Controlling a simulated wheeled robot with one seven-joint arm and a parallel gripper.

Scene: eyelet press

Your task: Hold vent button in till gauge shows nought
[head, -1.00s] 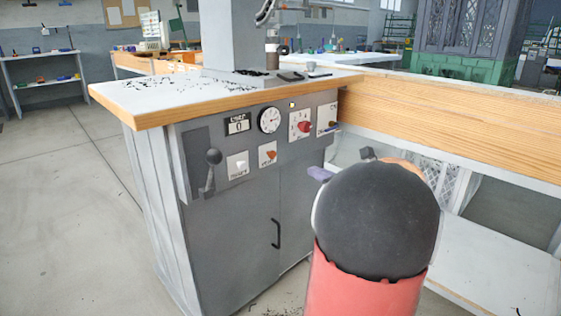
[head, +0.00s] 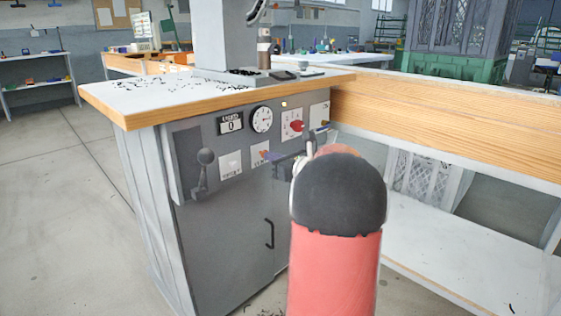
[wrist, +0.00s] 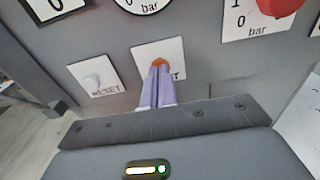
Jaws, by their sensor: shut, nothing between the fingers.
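The orange vent button (wrist: 160,63) sits on a white plate whose label is partly hidden, with only a final T showing. In the head view that button (head: 265,154) is partly covered by my fingers. My gripper (wrist: 158,76) is shut and empty, its purple fingertips at the button's lower edge. I cannot tell whether they touch it or whether it is pressed in. In the head view my gripper (head: 271,157) is close in front of the panel. The round white gauge (head: 262,119) is above the button; its reading is too small to tell. Only its bottom edge shows in the wrist view.
A white RESET button (wrist: 92,80) is left of the vent button. A red knob (head: 297,126) is to the upper right, and a black-knobbed lever (head: 205,157) is at the panel's left. A counter (head: 339,81) reads 0. The wooden worktop edge (head: 200,106) overhangs the panel.

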